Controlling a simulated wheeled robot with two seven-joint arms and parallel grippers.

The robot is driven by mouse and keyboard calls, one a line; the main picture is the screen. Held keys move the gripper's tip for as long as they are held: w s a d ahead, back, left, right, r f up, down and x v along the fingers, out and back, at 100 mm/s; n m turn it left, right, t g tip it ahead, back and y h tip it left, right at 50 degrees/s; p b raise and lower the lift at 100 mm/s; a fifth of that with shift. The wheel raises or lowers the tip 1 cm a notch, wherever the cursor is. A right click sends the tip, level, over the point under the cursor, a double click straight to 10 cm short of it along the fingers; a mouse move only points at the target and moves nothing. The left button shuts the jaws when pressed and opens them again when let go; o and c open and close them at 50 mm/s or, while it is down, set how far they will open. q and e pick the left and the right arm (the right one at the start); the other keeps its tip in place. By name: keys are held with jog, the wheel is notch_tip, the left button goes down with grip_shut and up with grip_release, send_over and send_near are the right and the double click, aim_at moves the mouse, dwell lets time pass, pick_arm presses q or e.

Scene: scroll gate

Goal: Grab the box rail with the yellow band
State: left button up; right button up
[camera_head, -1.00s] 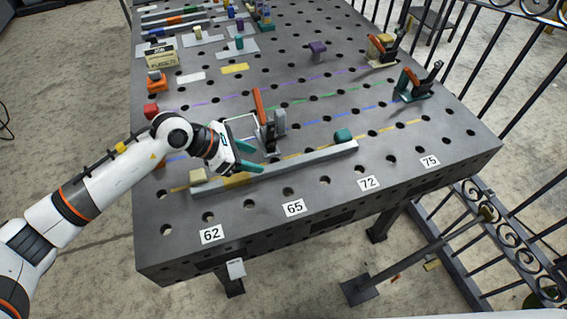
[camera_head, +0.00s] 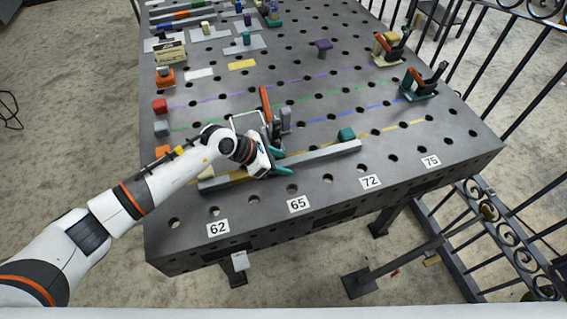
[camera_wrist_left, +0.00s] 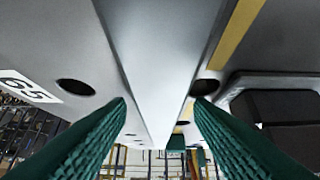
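A long grey box rail (camera_head: 318,156) lies on the table's front part, along a dashed yellow line. A yellow patch shows beside its left part; whether this is on the rail or the table I cannot tell. My left gripper (camera_head: 286,162) is over the rail's middle, its two teal fingers apart. In the left wrist view the rail (camera_wrist_left: 160,50) runs between the open fingers (camera_wrist_left: 160,105), and the fingers do not appear closed on it. A yellow strip (camera_wrist_left: 238,28) runs beside the rail there. My right gripper is not in view.
An orange-handled clamp (camera_head: 266,105) stands just behind my gripper. A teal block (camera_head: 347,134) is at the rail's right end. More clamps (camera_head: 418,84) stand at the right. Rails with coloured bands (camera_head: 183,16) lie at the back left. Labels 62 to 75 line the front edge.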

pick_arm(q)
grip_shut()
jog(key=shift+w+r, duration=0.1)
jog(key=shift+r, duration=0.05)
